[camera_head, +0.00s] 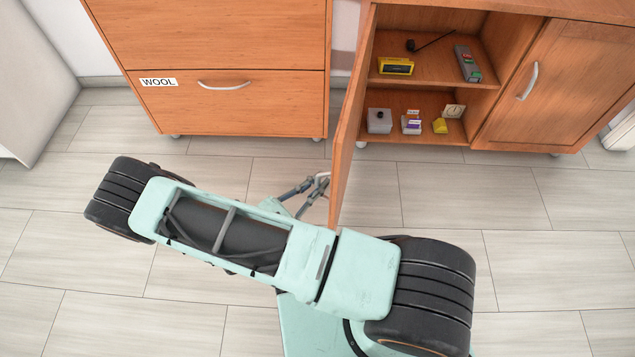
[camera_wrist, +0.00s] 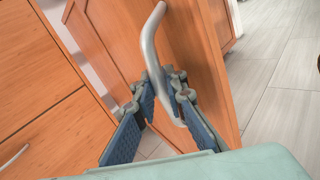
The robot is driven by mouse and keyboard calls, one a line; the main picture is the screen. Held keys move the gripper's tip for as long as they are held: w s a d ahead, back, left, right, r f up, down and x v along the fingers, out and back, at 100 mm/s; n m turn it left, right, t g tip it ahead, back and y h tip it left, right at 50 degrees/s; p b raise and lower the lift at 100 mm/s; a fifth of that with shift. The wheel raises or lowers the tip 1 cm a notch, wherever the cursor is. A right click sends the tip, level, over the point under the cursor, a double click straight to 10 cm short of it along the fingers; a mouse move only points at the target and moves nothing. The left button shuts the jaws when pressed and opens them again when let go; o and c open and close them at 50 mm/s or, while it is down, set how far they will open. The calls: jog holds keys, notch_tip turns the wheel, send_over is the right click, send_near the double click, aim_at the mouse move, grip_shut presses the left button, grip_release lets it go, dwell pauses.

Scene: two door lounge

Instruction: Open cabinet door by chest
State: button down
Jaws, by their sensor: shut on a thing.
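The cabinet (camera_head: 509,52) is orange-brown wood and stands at the upper right in the head view. Its left door (camera_head: 350,118) is swung open and sticks out toward me, seen nearly edge-on; the door's face shows in the wrist view (camera_wrist: 200,60). The door's curved grey handle (camera_wrist: 150,45) passes between my fingers in the wrist view. My gripper (camera_wrist: 164,95) is shut on this handle; in the head view my gripper (camera_head: 318,182) is at the door's left face, partly hidden by my arm. The chest (camera_head: 225,60) with drawers stands left of the open door.
The right door (camera_head: 560,85) is shut. A white block (camera_head: 35,75) stands far left. Tiled floor (camera_head: 440,195) right of the open door is clear.

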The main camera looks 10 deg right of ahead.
jog(key=shift+a+f, duration=0.1)
jog(key=shift+f, duration=0.05)
jog(key=c, duration=2)
grip_release()
jog(key=v, duration=1.2)
